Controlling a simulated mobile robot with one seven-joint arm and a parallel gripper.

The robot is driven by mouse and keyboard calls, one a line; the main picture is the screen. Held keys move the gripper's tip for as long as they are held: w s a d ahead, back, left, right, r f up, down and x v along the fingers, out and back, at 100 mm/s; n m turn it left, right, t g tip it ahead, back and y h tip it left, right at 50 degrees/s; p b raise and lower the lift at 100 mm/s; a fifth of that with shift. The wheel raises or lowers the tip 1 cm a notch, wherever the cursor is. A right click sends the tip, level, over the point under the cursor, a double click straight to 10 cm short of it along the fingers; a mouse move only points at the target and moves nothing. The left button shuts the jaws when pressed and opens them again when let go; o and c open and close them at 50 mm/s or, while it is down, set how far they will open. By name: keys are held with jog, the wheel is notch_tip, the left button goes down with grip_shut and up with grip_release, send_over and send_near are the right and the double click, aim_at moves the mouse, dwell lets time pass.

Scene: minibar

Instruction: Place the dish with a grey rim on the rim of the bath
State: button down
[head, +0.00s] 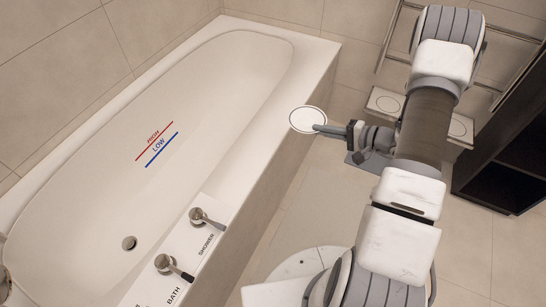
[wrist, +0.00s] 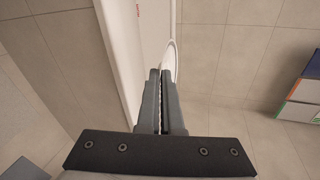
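The white dish with a thin grey rim (head: 308,119) is at the outer edge of the bath's right-hand rim (head: 262,133) in the head view. It overlaps that edge in the picture; I cannot tell whether it touches the rim or hangs above it. My gripper (head: 326,130) is shut on the dish's near right edge, coming from the right. In the wrist view my gripper (wrist: 161,75) has its fingers almost together, and the dish (wrist: 173,58) shows nearly edge-on beyond them, beside the white bath (wrist: 132,45).
Two taps, marked shower (head: 207,218) and bath (head: 172,266), stand on the near part of the rim. The rim's far right stretch is bare. A dark shelf unit (head: 510,165) stands at the right.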

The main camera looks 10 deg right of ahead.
jog(key=w+a+f+b, duration=0.3)
jog(key=a+f, duration=0.6)
jog(key=f, duration=0.5)
jog(key=shift+a+n+g+b, duration=0.3)
jog(key=shift+a+n+b, duration=0.1)
jog(key=shift+b, duration=0.5)
jog(key=shift+w+f+b, duration=0.1)
jog(key=shift+f+b, duration=0.1)
jog(key=shift+b, duration=0.1)
jog(key=c, duration=1.1)
grip_release()
jog(key=shift+r, duration=0.1)
jog(key=shift+r, duration=0.1)
